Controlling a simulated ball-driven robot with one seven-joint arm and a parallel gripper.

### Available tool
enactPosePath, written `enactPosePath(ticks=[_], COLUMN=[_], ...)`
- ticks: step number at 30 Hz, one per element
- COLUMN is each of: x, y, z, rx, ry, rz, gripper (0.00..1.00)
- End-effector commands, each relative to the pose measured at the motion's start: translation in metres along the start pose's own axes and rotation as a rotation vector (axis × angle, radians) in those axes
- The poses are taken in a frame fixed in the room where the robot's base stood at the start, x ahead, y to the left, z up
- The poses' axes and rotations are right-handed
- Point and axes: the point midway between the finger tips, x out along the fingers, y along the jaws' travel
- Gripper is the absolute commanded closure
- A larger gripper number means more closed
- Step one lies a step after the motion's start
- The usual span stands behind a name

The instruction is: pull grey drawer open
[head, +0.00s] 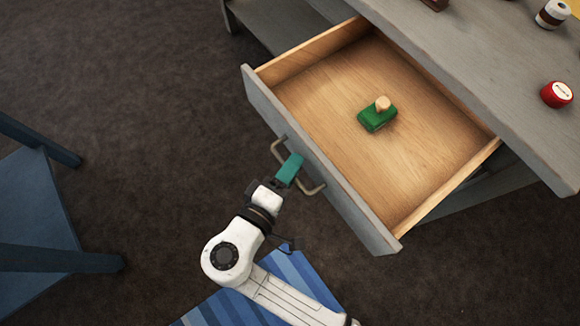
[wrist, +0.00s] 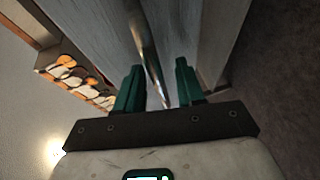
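The grey drawer (head: 325,178) stands pulled well out of the grey cabinet, its pale wooden inside showing. A metal bar handle (head: 314,189) is on its front, partly hidden behind my gripper (head: 289,169). In the wrist view, the teal fingers of my gripper (wrist: 160,85) are apart, one on each side of the handle (wrist: 147,50). A gap shows between the bar and the right finger; I cannot tell whether the left finger touches it. A green block-like object with a pale knob (head: 377,118) lies inside the drawer.
The cabinet's grey top (head: 470,75) carries a red round tin (head: 556,94) and a white-and-brown jar (head: 552,14). A blue chair (head: 40,210) stands at the left. A striped blue rug (head: 290,275) lies below my arm. Dark carpet between chair and drawer is clear.

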Motion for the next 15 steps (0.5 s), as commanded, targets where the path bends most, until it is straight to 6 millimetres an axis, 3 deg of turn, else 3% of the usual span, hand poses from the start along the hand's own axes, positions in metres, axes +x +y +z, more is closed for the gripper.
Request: enactPosePath(ticks=[8,15], x=[-0.012,-0.057], y=[0.001,0.001], z=[-0.001,-0.001], rx=[0.000,0.000], ry=[0.003,0.005], rz=[0.000,0.000], gripper=[0.62,0.62])
